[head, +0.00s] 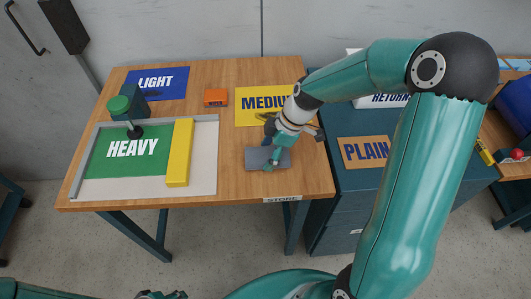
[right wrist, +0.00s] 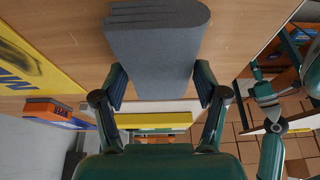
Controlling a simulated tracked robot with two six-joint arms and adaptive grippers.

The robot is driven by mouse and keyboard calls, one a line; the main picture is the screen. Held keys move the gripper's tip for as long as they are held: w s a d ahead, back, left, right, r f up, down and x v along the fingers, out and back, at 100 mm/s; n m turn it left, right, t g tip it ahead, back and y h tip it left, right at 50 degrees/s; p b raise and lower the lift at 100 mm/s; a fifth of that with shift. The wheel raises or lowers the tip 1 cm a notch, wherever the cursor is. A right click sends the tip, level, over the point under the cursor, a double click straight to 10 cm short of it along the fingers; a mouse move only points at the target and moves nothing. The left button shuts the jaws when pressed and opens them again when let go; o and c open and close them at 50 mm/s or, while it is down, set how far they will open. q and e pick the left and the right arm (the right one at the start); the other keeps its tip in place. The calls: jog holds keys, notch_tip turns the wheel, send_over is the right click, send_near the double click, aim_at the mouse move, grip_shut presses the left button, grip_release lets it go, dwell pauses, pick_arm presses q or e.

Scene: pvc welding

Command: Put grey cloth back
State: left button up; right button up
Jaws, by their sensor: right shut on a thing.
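The grey cloth (head: 256,158) is a folded, flat pad near the front right of the wooden table, behind the STORE label. My right gripper (head: 274,156) is over it and shut on it. In the right wrist view the cloth (right wrist: 157,45) shows its folded layers between the two fingers of my right gripper (right wrist: 160,82). I cannot tell whether the cloth touches the tabletop. My left gripper (head: 162,296) shows only in part at the bottom edge of the head view, and its jaws are unclear.
The STORE label (head: 282,199) is on the table's front edge. A yellow MEDIUM mat (head: 250,115) lies behind the cloth. An orange box (head: 216,97), a blue LIGHT mat (head: 175,76), a green HEAVY mat (head: 105,165) and a yellow bar (head: 179,155) are to the left. A PLAIN mat (head: 352,158) is right.

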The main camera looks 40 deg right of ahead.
jog(key=o, duration=1.2)
jog(key=v, duration=1.2)
jog(key=shift+s, duration=0.1)
